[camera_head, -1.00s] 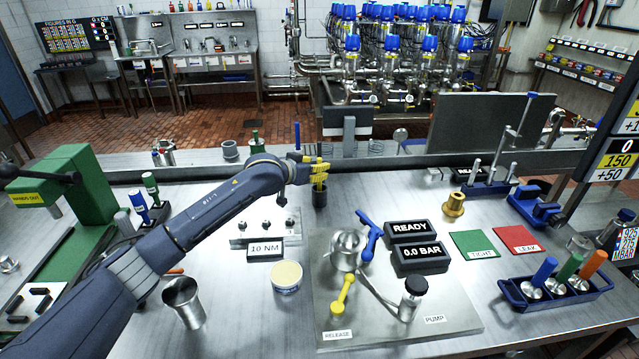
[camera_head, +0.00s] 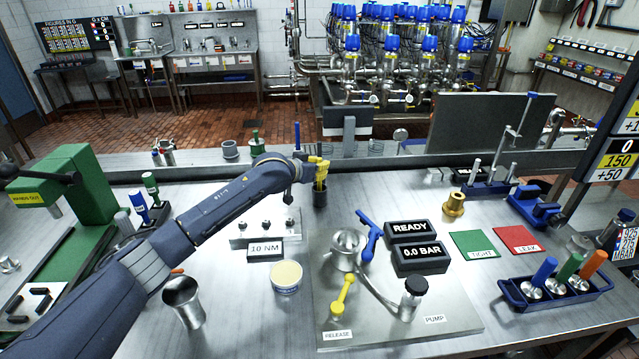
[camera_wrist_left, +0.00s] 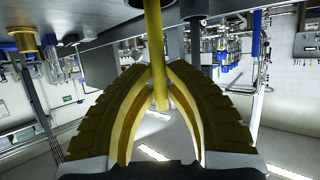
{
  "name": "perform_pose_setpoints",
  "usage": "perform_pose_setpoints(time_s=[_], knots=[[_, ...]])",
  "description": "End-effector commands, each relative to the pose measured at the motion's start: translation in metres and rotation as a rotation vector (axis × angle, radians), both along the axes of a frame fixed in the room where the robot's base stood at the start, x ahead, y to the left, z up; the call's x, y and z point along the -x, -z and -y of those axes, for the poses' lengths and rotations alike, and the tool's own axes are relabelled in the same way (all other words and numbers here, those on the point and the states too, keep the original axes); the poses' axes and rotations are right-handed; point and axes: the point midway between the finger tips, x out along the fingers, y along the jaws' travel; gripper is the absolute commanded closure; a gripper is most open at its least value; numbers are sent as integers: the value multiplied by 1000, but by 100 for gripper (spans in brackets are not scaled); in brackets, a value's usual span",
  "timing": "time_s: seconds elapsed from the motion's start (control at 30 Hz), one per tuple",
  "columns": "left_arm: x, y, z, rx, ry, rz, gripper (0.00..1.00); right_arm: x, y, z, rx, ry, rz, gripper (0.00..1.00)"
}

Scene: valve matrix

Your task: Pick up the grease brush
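The grease brush (camera_head: 320,184) stands upright, its yellow handle rising out of a small dark cup (camera_head: 320,198) at the back middle of the bench. Its bristles are hidden. My left gripper (camera_head: 319,165) reaches in from the left and is at the upper part of the handle. In the left wrist view, the yellow handle (camera_wrist_left: 154,40) runs between the two yellow fingertips of the left gripper (camera_wrist_left: 157,68), which close in on both its sides with no clear gap. My right gripper is not in view.
A 10 NM sign (camera_head: 265,249) sits by a block with studs. A pump plate (camera_head: 450,322) and READY display (camera_head: 409,229) lie to the right. A rail runs behind the cup.

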Motion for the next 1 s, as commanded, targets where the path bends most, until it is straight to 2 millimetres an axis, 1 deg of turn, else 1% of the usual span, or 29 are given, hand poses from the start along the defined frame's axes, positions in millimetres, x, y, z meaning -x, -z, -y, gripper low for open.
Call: perform_pose_setpoints(time_s=[0.43, 0.57, 0.77, 0.87, 1.0], knots=[[0, 0, 0, 0, 0, 0, 100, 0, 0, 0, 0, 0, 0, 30], [0, -4, 0, 0, 0, 0, 100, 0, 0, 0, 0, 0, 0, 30], [-1, -21, 0, 1, -1, 2, 100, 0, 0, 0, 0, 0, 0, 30], [0, -36, 0, 2, 0, 3, 100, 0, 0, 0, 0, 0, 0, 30], [0, -62, 0, 2, 0, 3, 100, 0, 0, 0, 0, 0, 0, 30]])
